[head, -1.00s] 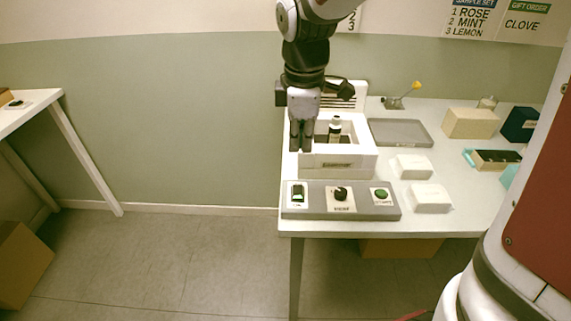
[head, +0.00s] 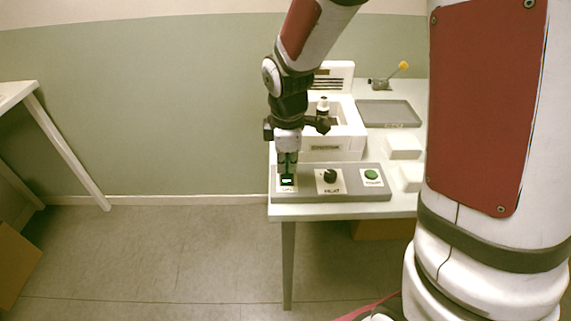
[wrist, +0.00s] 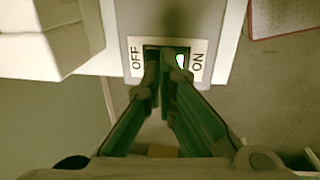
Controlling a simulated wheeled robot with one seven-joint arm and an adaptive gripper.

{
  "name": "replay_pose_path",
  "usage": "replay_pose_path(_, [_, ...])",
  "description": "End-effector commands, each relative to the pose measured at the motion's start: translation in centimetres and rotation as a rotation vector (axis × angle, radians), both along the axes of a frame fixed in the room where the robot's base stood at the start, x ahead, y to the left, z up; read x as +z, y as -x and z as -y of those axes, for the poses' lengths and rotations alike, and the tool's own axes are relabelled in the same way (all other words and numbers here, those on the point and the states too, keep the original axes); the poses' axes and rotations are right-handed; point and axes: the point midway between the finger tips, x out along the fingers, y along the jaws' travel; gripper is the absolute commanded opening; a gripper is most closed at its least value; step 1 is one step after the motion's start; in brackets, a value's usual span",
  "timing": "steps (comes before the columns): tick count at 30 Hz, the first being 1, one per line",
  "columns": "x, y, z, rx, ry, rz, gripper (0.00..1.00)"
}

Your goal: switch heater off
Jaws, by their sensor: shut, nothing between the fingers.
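The rocker switch (head: 288,181) sits at the left end of the grey control panel (head: 350,194). In the wrist view the switch (wrist: 182,61) lies between an OFF label on the left and an ON label on the right. My gripper (head: 287,165) points down right at the switch. In the wrist view my gripper (wrist: 161,72) is shut and empty, its tips over the middle and OFF side of the switch, hiding part of it. I cannot tell whether the tips touch it.
A black HEAT knob (head: 330,176) and a green button (head: 371,175) sit to the right on the panel. Behind stands a white box (head: 348,142) with a bottle (head: 323,106) in it. A grey tray (head: 388,114) lies farther back.

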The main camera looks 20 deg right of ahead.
Motion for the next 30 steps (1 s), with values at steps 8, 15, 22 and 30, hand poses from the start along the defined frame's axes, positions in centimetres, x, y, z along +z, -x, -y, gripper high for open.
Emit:
replay_pose_path(8, [-1.1,-0.1,0.1,-0.001,0.000,0.000,0.00])
replay_pose_path(15, [-1.0,-0.1,0.1,-0.001,0.000,-0.001,0.00])
replay_pose_path(22, [-1.5,-0.4,0.3,-0.004,-0.022,-0.075,0.00])
replay_pose_path(30, [-1.8,-0.4,0.2,-0.002,-0.024,-0.087,0.00])
